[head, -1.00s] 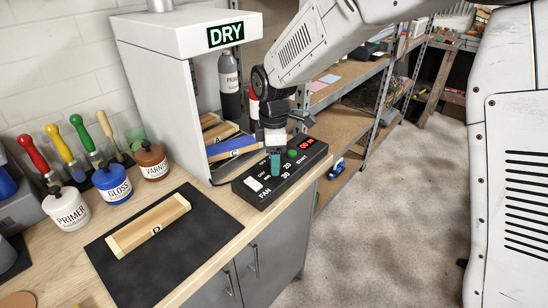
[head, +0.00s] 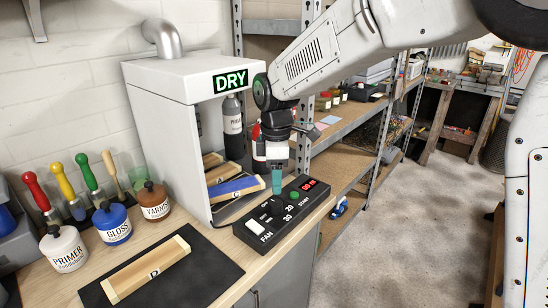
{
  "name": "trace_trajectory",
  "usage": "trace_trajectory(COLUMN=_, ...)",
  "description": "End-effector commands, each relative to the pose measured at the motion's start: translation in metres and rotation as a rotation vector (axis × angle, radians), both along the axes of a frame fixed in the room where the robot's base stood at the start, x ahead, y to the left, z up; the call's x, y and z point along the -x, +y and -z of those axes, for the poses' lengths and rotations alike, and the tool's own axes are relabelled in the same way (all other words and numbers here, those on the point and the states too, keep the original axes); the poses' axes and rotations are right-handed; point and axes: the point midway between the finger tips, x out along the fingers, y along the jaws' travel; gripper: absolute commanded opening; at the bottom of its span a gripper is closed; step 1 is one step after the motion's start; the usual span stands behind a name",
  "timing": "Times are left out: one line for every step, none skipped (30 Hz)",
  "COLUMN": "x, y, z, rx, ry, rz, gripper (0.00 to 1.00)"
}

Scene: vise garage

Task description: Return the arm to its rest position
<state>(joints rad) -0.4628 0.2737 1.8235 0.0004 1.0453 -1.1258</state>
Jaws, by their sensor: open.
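My gripper (head: 277,185) points down over the black control box (head: 264,237) at the front right of the drying cabinet. Its teal fingertips are close to the box's dial area; whether they touch it cannot be told. No object shows between the fingers. My arm reaches in from the upper right, past the cabinet's lit DRY sign (head: 230,79). The box has a white FAN switch (head: 256,228), a green START button and a red display.
The white drying cabinet (head: 165,150) holds several wooden pieces, one with blue on it. A wooden piece (head: 150,270) lies on a black mat (head: 218,272). Jars (head: 113,225) and brushes stand at left. Metal shelving (head: 335,130) stands behind my arm; open floor lies at right.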

Motion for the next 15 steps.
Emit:
trace_trajectory(x=0.001, y=0.000, z=0.000, rx=0.002, ry=0.004, rz=0.035, gripper=0.55)
trace_trajectory(x=0.002, y=-0.001, z=0.001, rx=0.005, ry=0.009, rz=0.065, gripper=0.55)
trace_trajectory(x=0.007, y=-0.004, z=0.006, rx=0.014, ry=0.024, rz=0.113, gripper=0.55)
trace_trajectory(x=0.013, y=-0.006, z=0.011, rx=0.024, ry=0.040, rz=0.153, gripper=0.55)
trace_trajectory(x=0.020, y=-0.010, z=0.014, rx=0.034, ry=0.053, rz=0.196, gripper=0.55)
trace_trajectory(x=0.031, y=-0.016, z=0.014, rx=0.045, ry=0.067, rz=0.260, gripper=0.55)
trace_trajectory(x=0.039, y=-0.022, z=0.013, rx=0.054, ry=0.075, rz=0.314, gripper=0.55)
trace_trajectory(x=0.047, y=-0.030, z=0.009, rx=0.060, ry=0.080, rz=0.368, gripper=0.55)
trace_trajectory(x=0.058, y=-0.041, z=0.005, rx=0.067, ry=0.085, rz=0.438, gripper=0.55)
trace_trajectory(x=0.066, y=-0.049, z=0.002, rx=0.072, ry=0.089, rz=0.487, gripper=0.55)
trace_trajectory(x=0.073, y=-0.056, z=-0.001, rx=0.076, ry=0.091, rz=0.534, gripper=0.55)
trace_trajectory(x=0.083, y=-0.067, z=-0.006, rx=0.080, ry=0.092, rz=0.594, gripper=0.55)
trace_trajectory(x=0.091, y=-0.075, z=-0.010, rx=0.082, ry=0.092, rz=0.642, gripper=0.55)
trace_trajectory(x=0.099, y=-0.084, z=-0.013, rx=0.085, ry=0.091, rz=0.689, gripper=0.55)
trace_trajectory(x=0.111, y=-0.095, z=-0.018, rx=0.087, ry=0.090, rz=0.753, gripper=0.55)
